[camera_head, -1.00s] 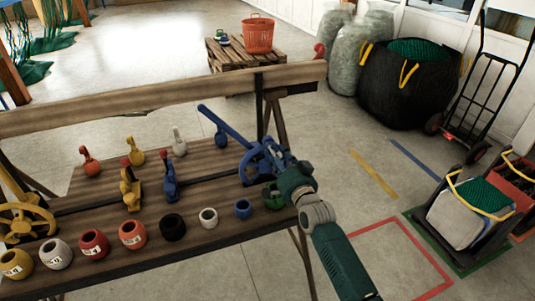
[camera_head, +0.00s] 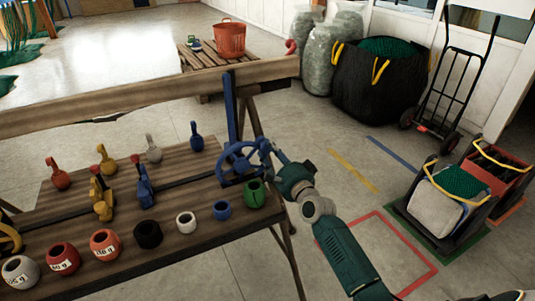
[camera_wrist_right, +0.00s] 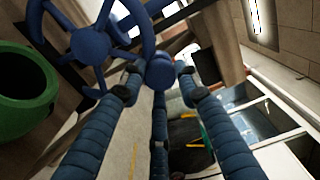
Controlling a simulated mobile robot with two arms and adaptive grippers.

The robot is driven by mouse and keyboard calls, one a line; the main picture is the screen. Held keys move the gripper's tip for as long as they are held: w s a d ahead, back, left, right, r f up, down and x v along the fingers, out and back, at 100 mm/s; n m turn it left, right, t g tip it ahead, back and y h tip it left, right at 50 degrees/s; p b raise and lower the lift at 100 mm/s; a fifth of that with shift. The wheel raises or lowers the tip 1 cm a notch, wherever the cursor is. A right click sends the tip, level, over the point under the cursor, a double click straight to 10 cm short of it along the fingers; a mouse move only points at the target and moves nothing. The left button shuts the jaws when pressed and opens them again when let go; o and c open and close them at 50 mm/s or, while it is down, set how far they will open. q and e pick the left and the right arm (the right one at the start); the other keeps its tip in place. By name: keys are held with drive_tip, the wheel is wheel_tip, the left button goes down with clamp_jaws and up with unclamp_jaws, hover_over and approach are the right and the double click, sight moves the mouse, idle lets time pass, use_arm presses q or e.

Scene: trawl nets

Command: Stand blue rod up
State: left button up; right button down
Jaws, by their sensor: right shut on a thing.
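The blue rod (camera_head: 230,105) rises from behind the blue wheel (camera_head: 240,163) at the right end of the wooden bench. It looks upright in the head view, or very nearly so. My right gripper (camera_head: 268,151) is at the right side of the wheel. In the right wrist view the spoked blue wheel (camera_wrist_right: 100,43) fills the upper left. A round blue knob (camera_wrist_right: 160,70) sits between the fingertips of my right gripper (camera_wrist_right: 155,82), which is shut on it. How the knob joins the wheel is partly hidden. My left gripper is not in view.
A green pot (camera_head: 255,193) stands right of the blue pot (camera_head: 222,210) in the front row on the bench (camera_head: 180,190). A blue kettlebell-like weight (camera_head: 196,137) stands behind. A wooden beam (camera_head: 140,98) runs along the back.

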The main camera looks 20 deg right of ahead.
drive_tip(key=shift+d+f, duration=0.1)
drive_tip(key=shift+d, duration=0.1)
drive_tip(key=c, duration=1.3)
unclamp_jaws()
drive_tip(key=shift+o, duration=0.2)
drive_tip(key=shift+s, duration=0.1)
drive_tip(key=shift+s+f, duration=0.1)
drive_tip(key=shift+s, duration=0.25)
drive_tip(key=s, duration=1.1)
drive_tip(key=shift+d, duration=0.25)
